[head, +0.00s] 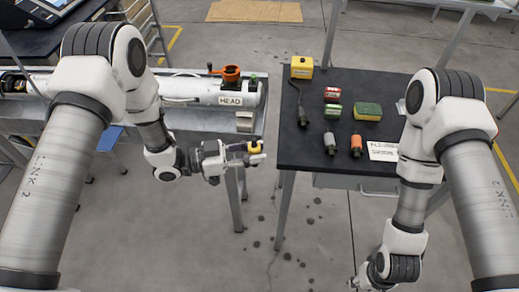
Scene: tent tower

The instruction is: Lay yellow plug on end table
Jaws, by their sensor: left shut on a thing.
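The yellow plug (256,146) is held in my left gripper (248,155), which is shut on it. Gripper and plug are in the air between the two tables, just left of the black-topped table (300,160). The plug is small in the view and partly hidden by the fingers. No sign in view names the end table; the black-topped table stands at the right. My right gripper (360,284) is low at the bottom edge, in front of that table, and its fingers are too small and cut off to read.
On the black-topped table are a yellow box with a cable (301,67), red (332,94) and green (333,110) blocks, a sponge (368,111), grey (330,143) and orange (356,145) plugs and a paper label (383,151). Its front left corner is bare. A white tube (195,88) lies on the left bench.

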